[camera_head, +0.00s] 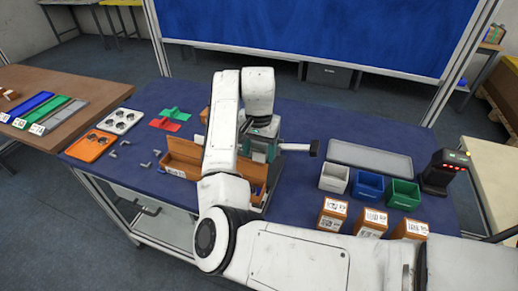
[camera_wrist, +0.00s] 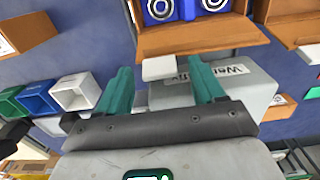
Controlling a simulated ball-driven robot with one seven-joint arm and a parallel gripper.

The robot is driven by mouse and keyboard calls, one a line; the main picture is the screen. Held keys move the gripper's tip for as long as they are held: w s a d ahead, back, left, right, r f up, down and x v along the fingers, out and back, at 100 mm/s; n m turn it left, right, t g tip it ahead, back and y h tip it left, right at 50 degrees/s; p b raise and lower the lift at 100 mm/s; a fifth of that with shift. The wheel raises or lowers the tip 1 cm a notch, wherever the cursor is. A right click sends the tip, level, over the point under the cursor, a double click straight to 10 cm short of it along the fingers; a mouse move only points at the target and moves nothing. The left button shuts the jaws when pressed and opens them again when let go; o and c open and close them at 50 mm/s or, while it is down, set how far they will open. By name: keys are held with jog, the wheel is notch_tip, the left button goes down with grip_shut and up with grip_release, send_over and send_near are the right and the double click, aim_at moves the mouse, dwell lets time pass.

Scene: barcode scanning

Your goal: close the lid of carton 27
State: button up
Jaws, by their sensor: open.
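An open brown carton with blue contents (camera_wrist: 200,38) is at the top of the wrist view, just beyond my fingertips. In the head view an open brown carton (camera_head: 184,151) lies left of my arm, which hides part of it. The label numbers are too small to read, so I cannot tell which carton is 27. My gripper (camera_wrist: 160,70) has two teal fingers spread apart. A small pale block (camera_wrist: 158,68) shows between the fingertips; I cannot tell whether they touch it. In the head view my gripper (camera_head: 262,148) is over the blue table, largely hidden by my arm.
A grey box with dark lettering (camera_wrist: 240,88) is close beside the right finger. White, blue and green bins (camera_head: 368,185), a grey tray (camera_head: 370,159) and a black scanner (camera_head: 440,172) stand at the right. Small labelled cartons (camera_head: 331,212) line the near edge.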

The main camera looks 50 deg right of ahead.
jog(key=shift+f, duration=0.1)
grip_shut()
dwell(0.7)
